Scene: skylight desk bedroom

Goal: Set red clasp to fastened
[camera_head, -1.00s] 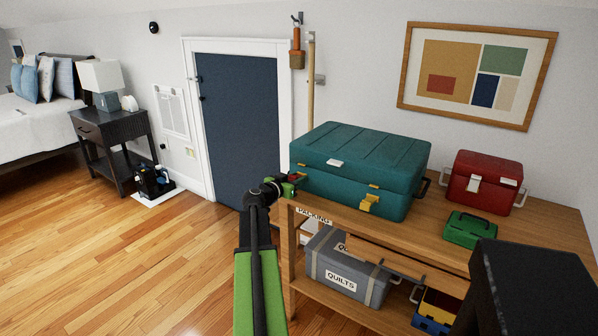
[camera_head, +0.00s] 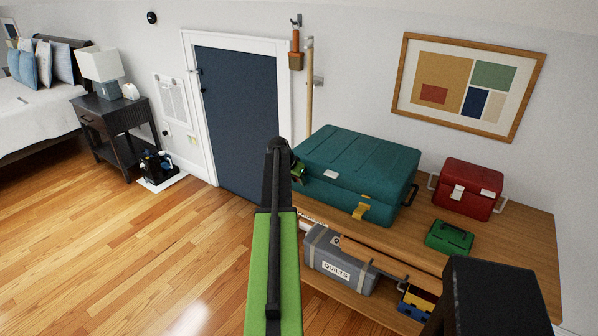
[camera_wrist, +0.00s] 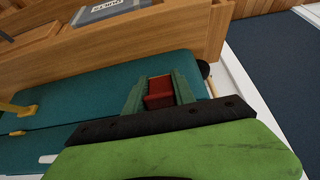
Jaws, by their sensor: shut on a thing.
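A teal trunk (camera_head: 352,160) stands on the wooden bench, its lid down or nearly so; I cannot tell whether it is fully closed. A yellow clasp (camera_head: 360,211) is on its front; it also shows in the wrist view (camera_wrist: 18,109). My gripper (camera_head: 298,172) is at the trunk's left end, mostly hidden behind my own arm in the head view. In the wrist view its green fingers (camera_wrist: 159,95) are shut on the red clasp (camera_wrist: 159,88), one on each side. The clasp's lower part is hidden, so whether it is latched does not show.
The wooden bench (camera_head: 520,225) also bears a red case (camera_head: 468,187) and a small green box (camera_head: 449,237). A grey quilts box (camera_head: 338,262) is on the shelf below. A dark blue door (camera_head: 240,120) is behind my arm.

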